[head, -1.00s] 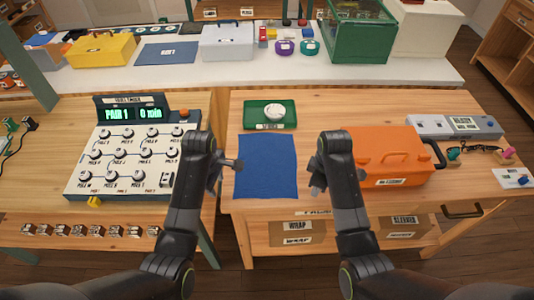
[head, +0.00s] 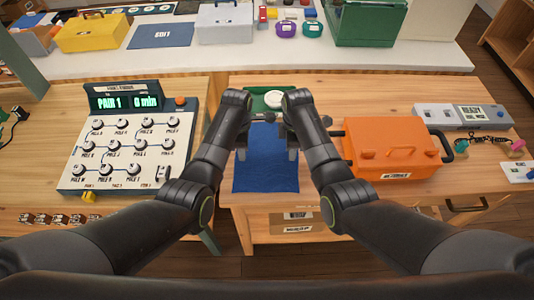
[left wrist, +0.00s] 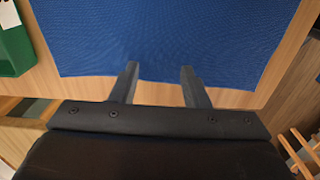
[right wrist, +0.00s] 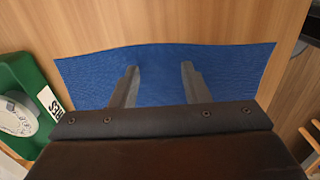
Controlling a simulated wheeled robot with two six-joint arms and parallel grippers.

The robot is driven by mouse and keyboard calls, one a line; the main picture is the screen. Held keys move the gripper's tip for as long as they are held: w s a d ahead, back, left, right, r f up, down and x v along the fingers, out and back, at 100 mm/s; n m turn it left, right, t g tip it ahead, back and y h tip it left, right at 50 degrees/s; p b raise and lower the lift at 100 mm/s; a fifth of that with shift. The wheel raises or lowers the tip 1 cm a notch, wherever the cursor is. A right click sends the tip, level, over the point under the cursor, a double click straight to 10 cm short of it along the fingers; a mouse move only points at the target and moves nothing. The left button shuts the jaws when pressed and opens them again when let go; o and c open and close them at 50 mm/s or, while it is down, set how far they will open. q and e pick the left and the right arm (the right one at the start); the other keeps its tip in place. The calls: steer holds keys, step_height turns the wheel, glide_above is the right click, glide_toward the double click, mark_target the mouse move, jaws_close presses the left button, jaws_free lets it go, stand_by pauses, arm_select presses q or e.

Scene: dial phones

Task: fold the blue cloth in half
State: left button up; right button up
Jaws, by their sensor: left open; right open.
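The blue cloth (head: 266,172) lies flat and unfolded on the wooden table, its front edge close to the table's front. My left gripper (head: 241,153) is open and empty over the cloth's left side; in the left wrist view its fingertips (left wrist: 160,70) are at the cloth's edge (left wrist: 170,35). My right gripper (head: 292,153) is open and empty over the cloth's right side; in the right wrist view its fingertips (right wrist: 160,70) lie over the cloth (right wrist: 160,88). My arms hide parts of the cloth's sides and far corners in the head view.
A green tray (head: 258,107) with a white round item (head: 274,98) is just behind the cloth. An orange toolbox (head: 390,150) stands close to the right of my right arm. A dial panel (head: 125,150) stands to the left.

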arm_select(q)
steer(key=shift+s+f, duration=0.1)
steer(key=shift+f, duration=0.3)
arm_select(e)
steer(key=shift+s+f, duration=0.1)
steer(key=shift+f, duration=0.25)
arm_select(q)
steer(key=shift+f, duration=0.1)
arm_select(e)
steer(key=shift+f, duration=0.1)
arm_select(q)
steer(key=shift+f, duration=0.1)
arm_select(e)
steer(key=shift+f, duration=0.15)
arm_select(q)
jaws_close()
arm_select(e)
jaws_close()
steer(key=shift+s, duration=0.1)
arm_select(q)
steer(key=shift+r, duration=0.25)
